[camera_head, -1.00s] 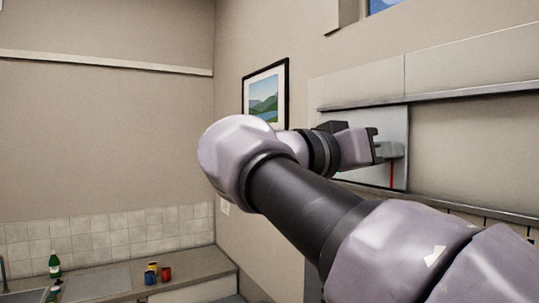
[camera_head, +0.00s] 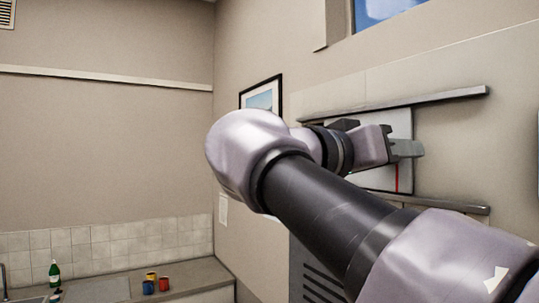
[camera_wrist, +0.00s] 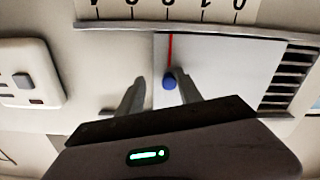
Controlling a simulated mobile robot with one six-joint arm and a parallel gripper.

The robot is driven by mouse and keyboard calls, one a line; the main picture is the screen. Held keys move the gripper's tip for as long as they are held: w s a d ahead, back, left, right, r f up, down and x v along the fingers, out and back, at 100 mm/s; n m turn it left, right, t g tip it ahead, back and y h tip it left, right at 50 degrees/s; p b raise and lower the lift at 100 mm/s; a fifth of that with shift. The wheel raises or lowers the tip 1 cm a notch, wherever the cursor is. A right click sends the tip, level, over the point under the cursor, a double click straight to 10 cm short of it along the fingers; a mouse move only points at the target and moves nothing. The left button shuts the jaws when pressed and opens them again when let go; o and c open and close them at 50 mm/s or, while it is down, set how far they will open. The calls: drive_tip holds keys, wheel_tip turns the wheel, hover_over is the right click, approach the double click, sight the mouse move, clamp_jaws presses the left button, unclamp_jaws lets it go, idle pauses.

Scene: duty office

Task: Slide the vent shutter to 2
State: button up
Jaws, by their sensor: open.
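The vent shutter is a pale flat plate (camera_wrist: 225,70) between two rails, with a red pointer line (camera_wrist: 170,48) and a blue knob (camera_wrist: 169,83). My gripper (camera_wrist: 160,77) is open in the wrist view, its fingers on either side of the knob. The knob looks nearer the right-hand finger; contact is unclear. A number scale (camera_wrist: 185,12) appears upside down, partly cut off by the frame edge. The red line stands about at the 2 mark. In the head view my gripper (camera_head: 405,148) is in front of the shutter plate (camera_head: 402,122), hiding the knob.
Dark vent slats (camera_wrist: 290,75) show beside the plate in the wrist view. A switch plate (camera_wrist: 28,75) is at the left. An upper rail (camera_head: 430,98) and lower rail (camera_head: 465,208) run along the wall. Mugs (camera_head: 150,284) and a green bottle (camera_head: 54,272) stand on a far counter.

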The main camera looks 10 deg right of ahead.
drive_tip(key=w+p+v, duration=0.1)
drive_tip(key=p+v, duration=0.2)
drive_tip(key=v, duration=1.4)
drive_tip(key=shift+a+p, duration=0.35)
drive_tip(key=shift+f, duration=0.1)
